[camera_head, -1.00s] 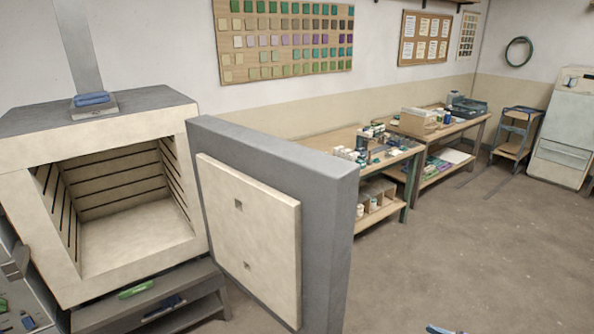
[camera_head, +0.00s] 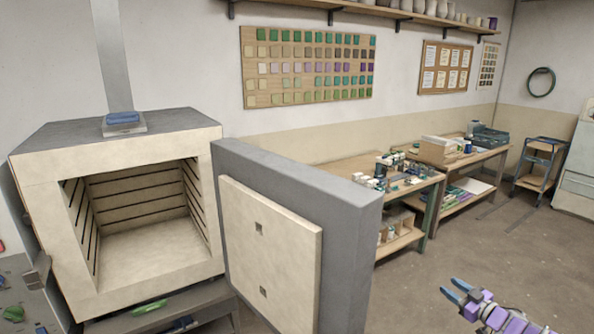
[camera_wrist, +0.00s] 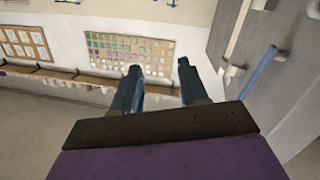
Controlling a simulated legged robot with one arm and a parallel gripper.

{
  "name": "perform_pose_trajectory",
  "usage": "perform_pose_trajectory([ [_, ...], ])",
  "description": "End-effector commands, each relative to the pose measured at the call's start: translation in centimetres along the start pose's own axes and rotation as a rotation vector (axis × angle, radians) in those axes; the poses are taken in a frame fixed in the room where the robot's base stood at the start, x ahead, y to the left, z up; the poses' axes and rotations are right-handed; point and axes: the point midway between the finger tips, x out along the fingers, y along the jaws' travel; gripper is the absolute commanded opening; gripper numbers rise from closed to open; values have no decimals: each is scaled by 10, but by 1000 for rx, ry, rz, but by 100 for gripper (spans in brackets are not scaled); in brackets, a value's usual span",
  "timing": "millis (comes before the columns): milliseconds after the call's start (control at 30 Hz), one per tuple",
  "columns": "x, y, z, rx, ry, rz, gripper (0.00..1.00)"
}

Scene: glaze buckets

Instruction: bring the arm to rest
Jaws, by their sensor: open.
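My gripper (camera_head: 456,291) shows at the lower right of the head view, with blue fingers and purple arm parts behind them. Its fingers are spread apart with nothing between them. In the wrist view my gripper (camera_wrist: 158,70) also shows as two dark, separated fingers, with only the room beyond them. It is in free air over the floor, to the right of the open kiln door (camera_head: 272,255). The rest of my arm runs out of the bottom of the head view.
An open, empty kiln (camera_head: 145,215) stands at the left. Workbenches with small containers (camera_head: 410,178) line the back wall. A cart (camera_head: 538,168) and a pale cabinet (camera_head: 577,170) stand at the right. The floor (camera_head: 500,245) between is clear.

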Motion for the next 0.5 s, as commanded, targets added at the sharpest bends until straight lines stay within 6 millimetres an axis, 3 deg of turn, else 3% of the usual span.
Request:
perform_pose_trajectory([
  [33, 11, 9, -21, -12, -15, 41, 44],
  [233, 36, 35, -82, -24, -109, 213, 44],
  [500, 44, 29, -150, 14, -278, 392, 44],
])
